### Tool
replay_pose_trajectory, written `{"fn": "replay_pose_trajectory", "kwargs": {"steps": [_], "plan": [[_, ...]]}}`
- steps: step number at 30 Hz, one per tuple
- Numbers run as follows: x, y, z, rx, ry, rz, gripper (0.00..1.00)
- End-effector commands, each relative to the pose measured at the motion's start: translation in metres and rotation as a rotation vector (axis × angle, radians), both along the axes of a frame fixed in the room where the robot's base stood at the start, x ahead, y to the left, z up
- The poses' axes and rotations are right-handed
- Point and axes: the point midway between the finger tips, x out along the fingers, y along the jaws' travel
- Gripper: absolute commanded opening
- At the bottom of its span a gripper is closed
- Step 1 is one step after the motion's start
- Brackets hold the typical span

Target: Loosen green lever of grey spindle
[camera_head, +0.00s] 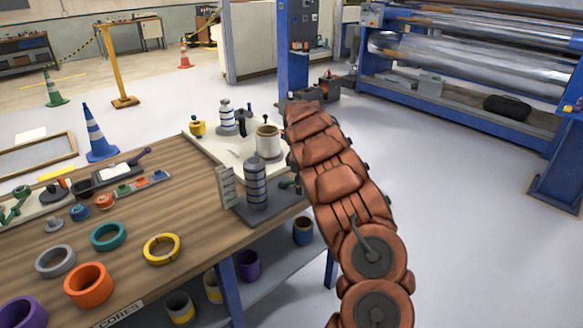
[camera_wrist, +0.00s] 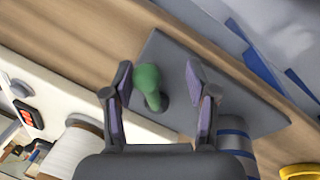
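The grey spindle (camera_head: 256,183) stands upright on a dark base plate at the right end of the wooden table. In the wrist view the green lever (camera_wrist: 148,84) has a rounded green knob and sits on the dark plate (camera_wrist: 180,62). My gripper (camera_wrist: 159,82) is open, with one finger on each side of the lever and gaps on both sides. The spindle's grey and blue side (camera_wrist: 236,135) shows at the right of my gripper.
A white board (camera_head: 205,146) with a white roll (camera_head: 268,141) and other posts lies behind the spindle. A slotted grey bracket (camera_head: 227,186) stands left of it. Coloured rings, such as the yellow ring (camera_head: 161,249), lie on the table's front left.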

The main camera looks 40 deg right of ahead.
Motion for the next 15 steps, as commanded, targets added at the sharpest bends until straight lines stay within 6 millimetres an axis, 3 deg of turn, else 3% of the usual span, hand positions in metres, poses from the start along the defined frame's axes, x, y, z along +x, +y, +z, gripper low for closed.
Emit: {"fn": "replay_pose_trajectory", "kwargs": {"steps": [15], "plan": [[-0.005,0.009,0.059,-0.003,-0.004,0.000,0.55]]}}
